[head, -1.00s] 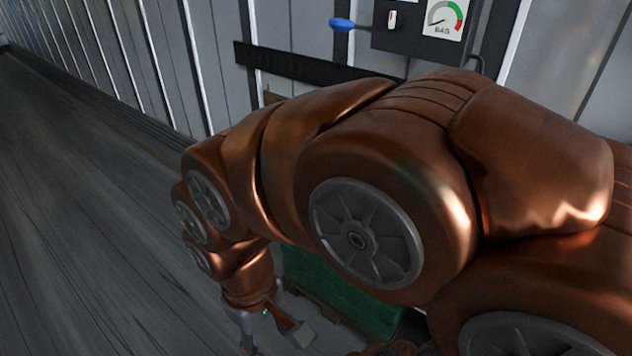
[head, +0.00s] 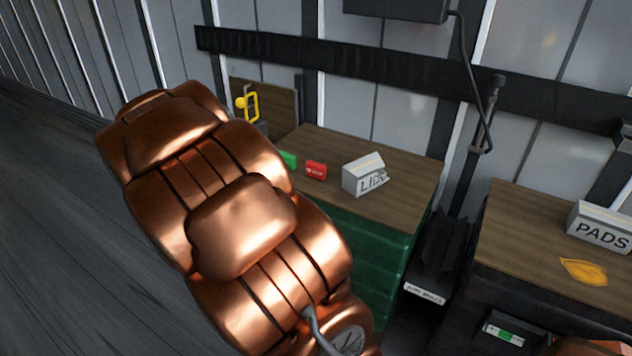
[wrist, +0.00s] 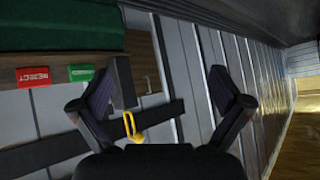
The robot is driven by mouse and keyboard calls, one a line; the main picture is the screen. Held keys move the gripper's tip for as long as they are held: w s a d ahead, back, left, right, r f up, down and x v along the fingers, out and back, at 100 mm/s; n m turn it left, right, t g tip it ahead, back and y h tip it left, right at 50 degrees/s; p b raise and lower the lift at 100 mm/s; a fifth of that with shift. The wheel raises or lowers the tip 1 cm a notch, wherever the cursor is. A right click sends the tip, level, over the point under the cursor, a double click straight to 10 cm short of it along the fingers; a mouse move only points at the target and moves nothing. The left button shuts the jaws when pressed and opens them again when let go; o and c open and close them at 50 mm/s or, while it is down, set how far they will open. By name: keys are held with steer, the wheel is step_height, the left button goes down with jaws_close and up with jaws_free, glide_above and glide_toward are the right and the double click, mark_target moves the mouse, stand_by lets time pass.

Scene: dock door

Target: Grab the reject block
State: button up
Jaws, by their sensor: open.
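The reject block is a small red block (head: 316,170) with white lettering. It sits on the wooden top of the green cabinet in the head view, between a green block (head: 288,159) and a box marked LIDS (head: 364,175). In the wrist view the red block (wrist: 36,76) reads REJECT and lies at the upper left, beside the green block (wrist: 81,73). My gripper (wrist: 178,90) shows in the wrist view with its fingers spread and nothing between them. The red block is outside the fingers, to their left. My arm hides the gripper in the head view.
The green cabinet (head: 385,262) stands against the panelled wall. A yellow handle (head: 248,103) is at its back left. A second bench (head: 510,245) at right bears a PADS box (head: 600,228) and a yellow item (head: 583,271). Open floor (head: 60,230) lies at left.

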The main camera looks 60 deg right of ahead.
steer(key=s+d+f+m+g+h+b, duration=0.1)
steer(key=d+f+m+h+b, duration=0.15)
steer(key=d, duration=0.45)
steer(key=s+d+f+m+g+h+b, duration=0.1)
steer(key=d+f+h, duration=0.2)
steer(key=d, duration=0.4)
steer(key=m+g+h+b, duration=0.4)
steer(key=g+h, duration=0.1)
steer(key=h, duration=0.2)
glide_toward(314, 167)
steer(key=shift+s+d+n+y, duration=0.1)
steer(key=shift+d+n+y, duration=0.05)
steer(key=shift+d, duration=0.45)
steer(key=shift+s+d+n+y, duration=0.1)
steer(key=shift+s+d, duration=0.05)
steer(key=shift+d, duration=0.45)
steer(key=shift+w+d+r+b, duration=0.15)
steer(key=shift+d+b, duration=0.05)
steer(key=shift+d, duration=1.1)
steer(key=shift+w+d+r+b, duration=0.15)
steer(key=shift+d+r, duration=0.05)
steer(key=shift+d, duration=1.15)
steer(key=shift+w+d+f, duration=0.1)
steer(key=shift+w+d, duration=0.05)
steer(key=shift+d, duration=0.95)
steer(key=c, duration=1.1)
